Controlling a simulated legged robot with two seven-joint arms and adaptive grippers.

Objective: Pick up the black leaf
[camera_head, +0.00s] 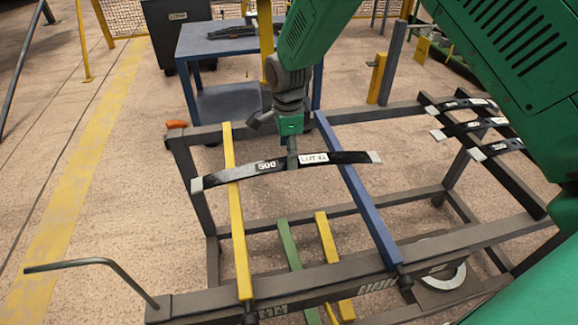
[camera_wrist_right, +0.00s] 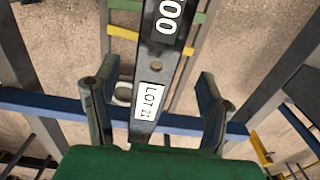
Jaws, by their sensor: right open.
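The black leaf (camera_head: 240,171) is a long, slightly curved bar with pale ends and white labels, one reading 500. It lies across a yellow bar (camera_head: 238,215) and a blue bar (camera_head: 357,190) of the rack. My right gripper (camera_head: 291,155) is over the middle of the leaf, coming down from above. In the right wrist view the gripper (camera_wrist_right: 155,88) is open, with one finger on each side of the leaf (camera_wrist_right: 150,75). I cannot tell whether the fingers touch it. My left gripper is not in view.
Several more black leaves (camera_head: 470,127) lie on the right part of the dark metal rack (camera_head: 320,279). A blue table (camera_head: 215,45) with a dark object on it stands behind. A bent grey rod (camera_head: 95,263) sticks out at the front left.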

